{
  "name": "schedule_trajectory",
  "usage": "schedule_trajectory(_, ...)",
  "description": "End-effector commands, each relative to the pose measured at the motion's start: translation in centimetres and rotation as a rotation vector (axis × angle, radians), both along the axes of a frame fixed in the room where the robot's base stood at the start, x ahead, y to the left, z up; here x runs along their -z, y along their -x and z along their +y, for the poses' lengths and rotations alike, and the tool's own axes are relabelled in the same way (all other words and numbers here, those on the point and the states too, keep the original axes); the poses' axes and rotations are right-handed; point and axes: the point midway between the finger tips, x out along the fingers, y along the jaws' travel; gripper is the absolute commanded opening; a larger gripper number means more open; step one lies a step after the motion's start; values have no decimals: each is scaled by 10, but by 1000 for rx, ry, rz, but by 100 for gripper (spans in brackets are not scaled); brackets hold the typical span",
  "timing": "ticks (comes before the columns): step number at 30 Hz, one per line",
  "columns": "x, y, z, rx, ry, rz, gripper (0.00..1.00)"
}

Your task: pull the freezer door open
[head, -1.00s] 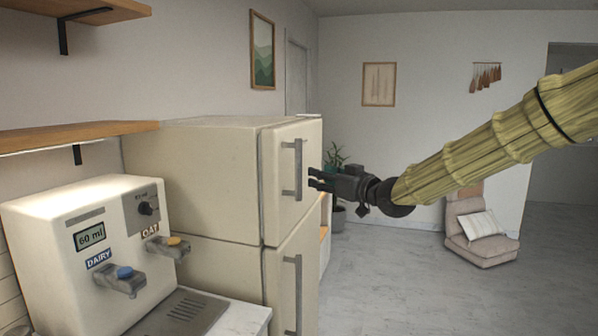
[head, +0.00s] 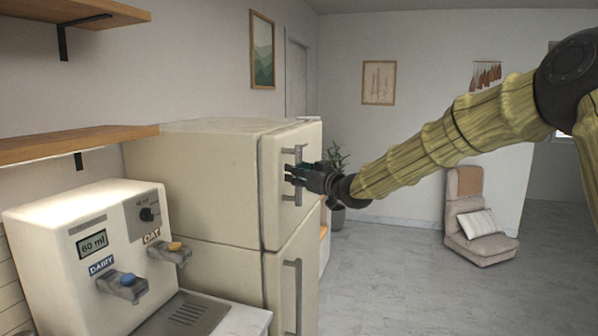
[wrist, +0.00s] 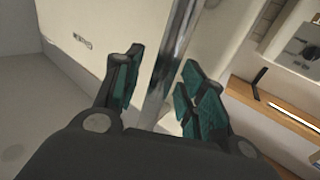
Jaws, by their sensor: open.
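The cream fridge's upper door, the freezer door (head: 272,187), is closed flush with the body. Its grey vertical bar handle (head: 298,152) is partly hidden behind my gripper (head: 291,174) in the head view. In the wrist view my gripper (wrist: 158,90) is open, with its teal-padded fingers on either side of the metal handle bar (wrist: 165,70). The bar runs between the fingers, and a gap shows on both sides. I cannot tell how deep the bar sits between the pads.
The lower fridge door (head: 283,285) has its own vertical handle (head: 293,290). A milk dispenser (head: 95,255) stands on the counter at left, under a wooden shelf (head: 75,143). Open floor (head: 400,280) lies to the right, with a low chair (head: 475,225) further back.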

Motion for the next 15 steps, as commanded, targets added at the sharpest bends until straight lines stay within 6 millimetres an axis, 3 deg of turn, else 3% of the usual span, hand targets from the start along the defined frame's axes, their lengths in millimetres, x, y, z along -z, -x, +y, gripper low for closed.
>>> schedule_trajectory(8,0,-1,0,0,0,0,41)
schedule_trajectory(15,0,-1,0,0,0,0,0)
